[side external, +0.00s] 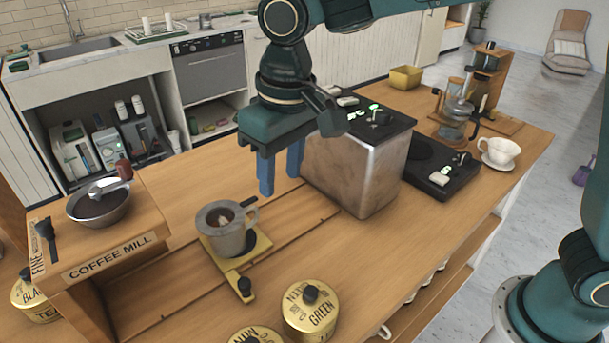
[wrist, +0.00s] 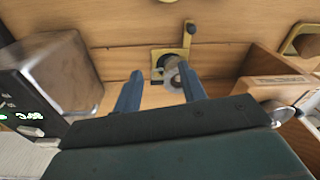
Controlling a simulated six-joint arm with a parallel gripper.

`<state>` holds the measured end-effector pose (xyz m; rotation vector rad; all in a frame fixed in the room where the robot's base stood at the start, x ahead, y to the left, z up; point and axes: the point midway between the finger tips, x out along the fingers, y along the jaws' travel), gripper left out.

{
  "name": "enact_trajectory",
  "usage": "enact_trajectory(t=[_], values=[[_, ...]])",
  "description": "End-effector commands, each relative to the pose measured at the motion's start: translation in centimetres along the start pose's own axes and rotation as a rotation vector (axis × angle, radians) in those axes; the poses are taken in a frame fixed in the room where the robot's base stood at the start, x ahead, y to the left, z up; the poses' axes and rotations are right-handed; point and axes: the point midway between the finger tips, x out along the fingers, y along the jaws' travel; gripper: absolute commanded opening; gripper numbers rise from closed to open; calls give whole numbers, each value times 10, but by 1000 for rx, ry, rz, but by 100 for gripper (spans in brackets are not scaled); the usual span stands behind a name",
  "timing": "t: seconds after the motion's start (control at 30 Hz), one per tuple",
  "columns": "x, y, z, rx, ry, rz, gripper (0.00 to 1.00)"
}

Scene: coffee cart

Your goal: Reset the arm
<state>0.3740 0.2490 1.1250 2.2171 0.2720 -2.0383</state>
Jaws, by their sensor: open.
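My gripper (side external: 281,172) hangs above the wooden cart top, with its two blue fingers pointing down. It is open and empty, just left of a metal box machine. In the wrist view the two fingers (wrist: 160,92) are spread apart with nothing held between them. A grey metal cup with a handle (side external: 228,232) stands upright on a small yellow stand (side external: 262,243), in front of and left of the gripper, apart from it. The cup (wrist: 172,72) also shows beyond the fingers in the wrist view, partly covered by the right finger.
The metal box machine (side external: 358,165) stands close beside the gripper. A wooden coffee mill (side external: 108,247) is at left. Gold tins (side external: 309,315) stand at the front edge. A black scale (side external: 437,172), glass brewer (side external: 457,118) and white cup (side external: 500,152) are at right.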

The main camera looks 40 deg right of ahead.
Motion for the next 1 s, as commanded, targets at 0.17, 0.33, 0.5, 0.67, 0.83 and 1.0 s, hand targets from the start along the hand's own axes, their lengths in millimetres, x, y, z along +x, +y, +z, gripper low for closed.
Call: enact_trajectory(t=[0.17, 0.33, 0.5, 0.67, 0.83, 1.0], values=[[-28, 46, 22, 32, 58, -10, 41], [-47, 83, 48, 59, 110, -13, 41], [-61, 116, 78, 84, 163, -8, 41], [-68, 142, 110, 108, 213, 1, 41], [-70, 164, 145, 133, 266, 17, 41], [-67, 182, 180, 157, 318, 39, 41]])
